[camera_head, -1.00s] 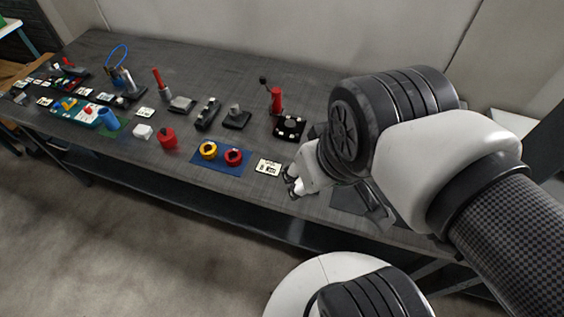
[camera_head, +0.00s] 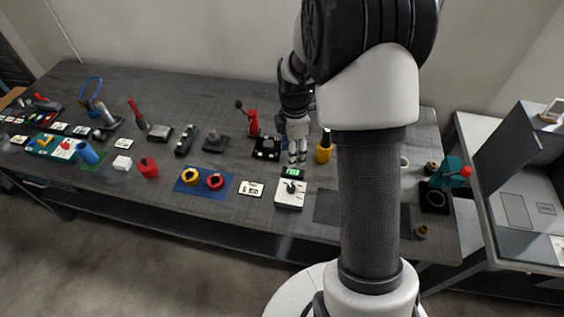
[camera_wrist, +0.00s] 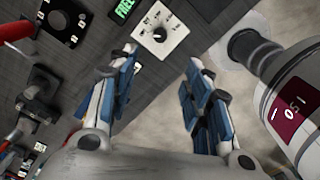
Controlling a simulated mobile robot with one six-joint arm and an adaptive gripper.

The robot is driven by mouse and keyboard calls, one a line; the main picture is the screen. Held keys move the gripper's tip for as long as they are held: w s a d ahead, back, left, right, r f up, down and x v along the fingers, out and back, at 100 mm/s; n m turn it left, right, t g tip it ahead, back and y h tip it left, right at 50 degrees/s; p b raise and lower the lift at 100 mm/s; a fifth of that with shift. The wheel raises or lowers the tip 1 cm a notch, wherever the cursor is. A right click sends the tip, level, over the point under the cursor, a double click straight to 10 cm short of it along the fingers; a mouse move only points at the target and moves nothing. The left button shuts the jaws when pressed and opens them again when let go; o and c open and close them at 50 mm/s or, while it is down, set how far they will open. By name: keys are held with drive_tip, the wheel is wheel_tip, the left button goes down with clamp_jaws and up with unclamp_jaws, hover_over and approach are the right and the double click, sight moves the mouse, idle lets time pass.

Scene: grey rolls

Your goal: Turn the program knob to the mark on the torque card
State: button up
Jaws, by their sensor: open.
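The program knob is a black knob on a white dial plate (camera_head: 290,192), right of the middle of the bench in the head view. A green-lit display (camera_head: 292,171) sits at its back edge. In the wrist view the knob (camera_wrist: 160,34) lies at the top, beyond my fingertips, with a display reading FREE (camera_wrist: 124,9) beside it. The torque card (camera_head: 251,189) is a pale card with dark marks, left of the dial plate. My gripper (camera_head: 297,160) points down just behind the plate. In the wrist view my gripper (camera_wrist: 160,62) is open, with nothing between its fingers.
A blue mat (camera_head: 200,187) with yellow and red rings lies left of the card. A black plate (camera_head: 266,147), a red lever (camera_head: 253,122) and a yellow cup (camera_head: 324,150) stand close around my gripper. A teal device (camera_head: 440,185) stands at the right end.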

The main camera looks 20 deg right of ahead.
sight(291, 187)
wheel_tip(291, 187, down, 18)
drive_tip(key=b, duration=0.4)
drive_tip(key=shift+r, duration=0.1)
clamp_jaws()
idle(0.6)
